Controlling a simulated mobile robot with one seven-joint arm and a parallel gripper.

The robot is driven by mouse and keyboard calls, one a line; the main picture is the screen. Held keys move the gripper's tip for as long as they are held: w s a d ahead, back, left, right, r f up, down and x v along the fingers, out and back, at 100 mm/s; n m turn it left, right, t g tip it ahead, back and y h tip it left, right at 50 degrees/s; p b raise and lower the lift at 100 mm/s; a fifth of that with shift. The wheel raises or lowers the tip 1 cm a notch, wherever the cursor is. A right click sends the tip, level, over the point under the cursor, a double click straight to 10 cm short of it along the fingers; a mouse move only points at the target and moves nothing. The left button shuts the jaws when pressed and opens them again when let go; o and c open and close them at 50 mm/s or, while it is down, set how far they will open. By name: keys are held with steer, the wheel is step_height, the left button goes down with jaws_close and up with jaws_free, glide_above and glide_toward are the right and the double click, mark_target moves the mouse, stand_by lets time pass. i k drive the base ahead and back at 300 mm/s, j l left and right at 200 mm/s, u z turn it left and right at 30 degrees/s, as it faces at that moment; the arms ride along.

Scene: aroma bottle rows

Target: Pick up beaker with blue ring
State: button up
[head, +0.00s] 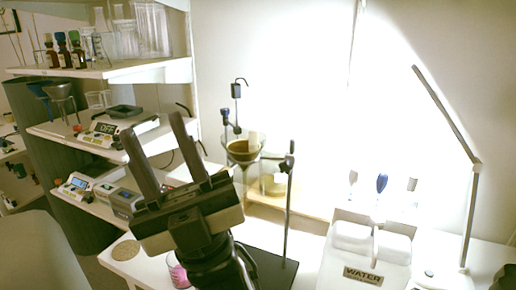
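My gripper (152,124) is raised in the middle left of the head view, its two dark fingers apart and pointing up. Clear glass beakers and tall glassware (128,38) stand on the top shelf at upper left, beyond the fingers. A small clear vessel (98,46) with faint markings stands beside them. I cannot make out a blue ring on any of them. Another clear glass vessel (98,99) stands on the middle shelf.
Brown bottles with coloured caps (61,50) line the top shelf (150,70). Devices (103,128) fill the lower shelves. A stand rod (289,215) with a funnel (243,150) is right of my gripper. A white WATER unit (363,262) and lamp (470,215) stand at right.

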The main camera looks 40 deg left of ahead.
mark_target(180, 282)
steer(key=u, duration=1.7)
